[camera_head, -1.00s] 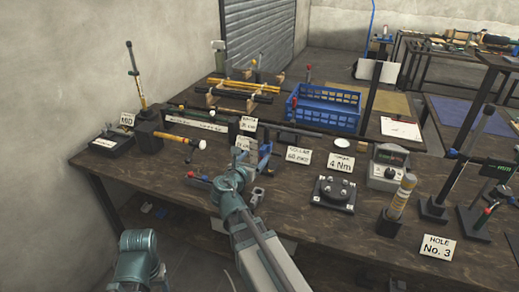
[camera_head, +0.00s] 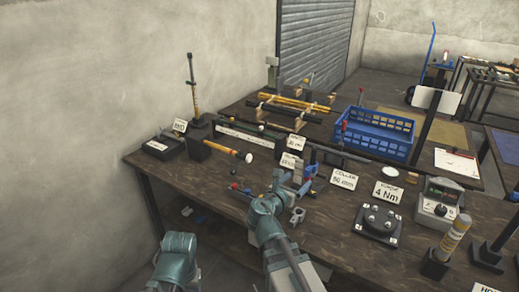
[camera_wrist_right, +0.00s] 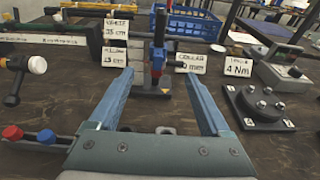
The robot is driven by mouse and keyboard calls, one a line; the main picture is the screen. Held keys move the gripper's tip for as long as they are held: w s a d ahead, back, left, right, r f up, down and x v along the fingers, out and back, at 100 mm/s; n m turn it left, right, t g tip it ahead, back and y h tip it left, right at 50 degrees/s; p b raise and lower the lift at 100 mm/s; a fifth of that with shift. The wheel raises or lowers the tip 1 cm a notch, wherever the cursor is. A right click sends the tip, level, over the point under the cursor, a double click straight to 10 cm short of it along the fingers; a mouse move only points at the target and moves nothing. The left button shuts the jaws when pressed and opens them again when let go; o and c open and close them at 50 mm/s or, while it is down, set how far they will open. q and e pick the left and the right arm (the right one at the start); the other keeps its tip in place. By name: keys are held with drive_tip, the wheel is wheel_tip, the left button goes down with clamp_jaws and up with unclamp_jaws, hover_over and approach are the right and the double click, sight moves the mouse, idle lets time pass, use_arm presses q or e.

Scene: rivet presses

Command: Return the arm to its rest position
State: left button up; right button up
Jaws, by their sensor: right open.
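My right gripper (camera_head: 282,180) is over the front part of the dark wooden bench (camera_head: 190,187). In the right wrist view its two blue-grey fingers (camera_wrist_right: 162,100) are spread apart with nothing between them. A small press (camera_wrist_right: 158,62) with a red and blue upright stands just beyond the fingertips, apart from them. In the head view an arm link of mine shows at the bottom left; the left gripper does not show.
A black plate with bolts (camera_head: 376,222) and a "4 Nm" card (camera_head: 387,192) stand right of the gripper. A blue crate (camera_head: 375,135) is behind. Bare bench lies at the front left.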

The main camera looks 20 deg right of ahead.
drive_tip(key=s+a+f+m+g+y+p, duration=0.2)
drive_tip(key=s+a+m, duration=0.4)
drive_tip(key=a, duration=0.3)
drive_tip(key=s+a+f+m+g+y+p, duration=0.3)
drive_tip(key=s+a+m+g+y+p, duration=0.1)
drive_tip(key=a+m, duration=0.4)
drive_tip(key=s+a+f+m+g+y+p, duration=0.2)
drive_tip(key=s+a+m+g+y+p, duration=0.2)
drive_tip(key=s+a+m, duration=0.4)
drive_tip(key=shift+s+a+f+y, duration=0.2)
drive_tip(key=shift+a+y, duration=0.2)
drive_tip(key=shift+a, duration=0.6)
